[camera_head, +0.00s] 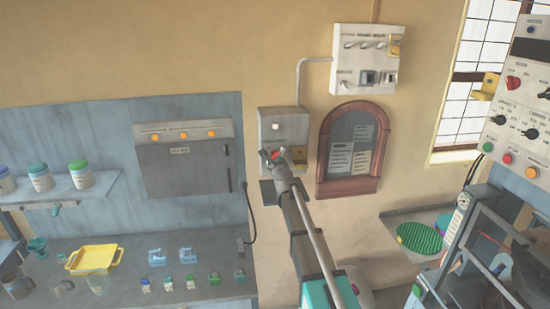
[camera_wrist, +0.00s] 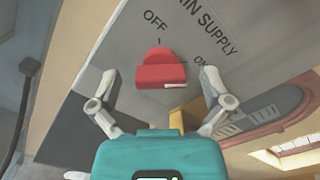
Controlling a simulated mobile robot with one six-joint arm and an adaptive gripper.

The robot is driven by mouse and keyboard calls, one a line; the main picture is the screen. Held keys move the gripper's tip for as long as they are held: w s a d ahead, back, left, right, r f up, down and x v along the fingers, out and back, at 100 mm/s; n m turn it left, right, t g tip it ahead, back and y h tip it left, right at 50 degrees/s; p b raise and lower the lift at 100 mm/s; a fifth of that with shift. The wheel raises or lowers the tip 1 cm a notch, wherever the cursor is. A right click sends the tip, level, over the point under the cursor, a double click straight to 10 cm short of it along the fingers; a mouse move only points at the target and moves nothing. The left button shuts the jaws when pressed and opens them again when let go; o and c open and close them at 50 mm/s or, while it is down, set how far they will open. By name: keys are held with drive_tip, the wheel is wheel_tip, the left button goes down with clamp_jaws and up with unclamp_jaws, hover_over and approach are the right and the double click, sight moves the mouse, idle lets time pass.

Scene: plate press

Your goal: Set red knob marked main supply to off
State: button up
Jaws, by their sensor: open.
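The red knob (camera_wrist: 160,66) sits on a grey panel (camera_wrist: 110,50) lettered "MAIN SUPPLY", partly cut off. "OFF" is printed at its upper left and "ON" to its right, each with a tick mark. A white mark on the knob's near edge lies toward the right, the ON side. In the head view the panel is on the pale wall box (camera_head: 283,118), and a bit of red (camera_head: 274,154) shows at my gripper (camera_head: 276,158). In the wrist view my gripper (camera_wrist: 158,78) is open, one finger on each side of the knob, with gaps visible.
An arched notice board (camera_head: 324,162) hangs right of the box, and a switch box (camera_head: 367,85) is above. A grey cabinet (camera_head: 185,175) is at left over a cluttered bench (camera_head: 130,270). The plate press panel (camera_head: 520,110) stands at right.

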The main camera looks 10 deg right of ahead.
drive_tip(key=c, duration=1.1)
drive_tip(key=shift+a, duration=0.1)
drive_tip(key=shift+c, duration=0.3)
